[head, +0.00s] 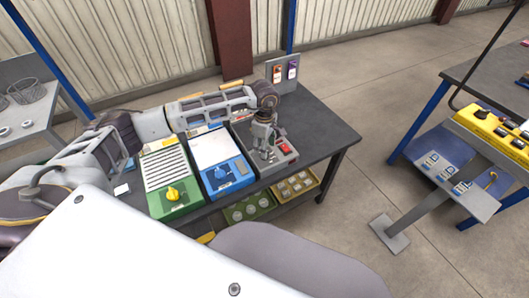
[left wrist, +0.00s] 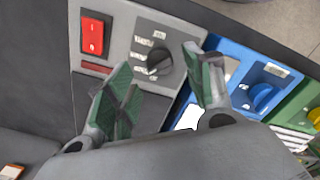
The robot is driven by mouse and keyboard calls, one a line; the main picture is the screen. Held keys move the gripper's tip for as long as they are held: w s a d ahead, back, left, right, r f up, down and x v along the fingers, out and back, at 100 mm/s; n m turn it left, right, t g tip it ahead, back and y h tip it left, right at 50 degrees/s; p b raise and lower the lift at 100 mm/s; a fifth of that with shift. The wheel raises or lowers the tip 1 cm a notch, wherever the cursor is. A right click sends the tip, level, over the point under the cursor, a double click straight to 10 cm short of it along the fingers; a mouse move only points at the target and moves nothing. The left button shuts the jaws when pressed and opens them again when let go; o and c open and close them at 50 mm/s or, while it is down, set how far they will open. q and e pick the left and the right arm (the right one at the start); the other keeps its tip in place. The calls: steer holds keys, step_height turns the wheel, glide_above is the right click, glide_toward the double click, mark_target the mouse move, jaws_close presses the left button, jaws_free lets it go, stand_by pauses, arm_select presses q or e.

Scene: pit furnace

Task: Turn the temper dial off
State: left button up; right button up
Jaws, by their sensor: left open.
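The grey control box (head: 291,160) stands on the dark bench in the head view, right of a blue unit. Its black dial (left wrist: 158,61) shows in the left wrist view, with small printed labels around it that I cannot read reliably. My left gripper (head: 264,152) points down over the box and hides the dial in the head view. In the left wrist view my left gripper (left wrist: 157,68) is open, its green-padded fingers apart on either side of the dial. I cannot tell whether they touch it. My right gripper is not in view.
A red rocker switch (left wrist: 92,36) sits on the box beside the dial. The blue unit (head: 220,172) and a green unit (head: 174,188) with a yellow knob stand alongside. Trays of parts (head: 296,186) sit below the bench top.

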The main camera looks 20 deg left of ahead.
arm_select(q)
steer(key=shift+f, duration=1.95)
steer(key=c, duration=1)
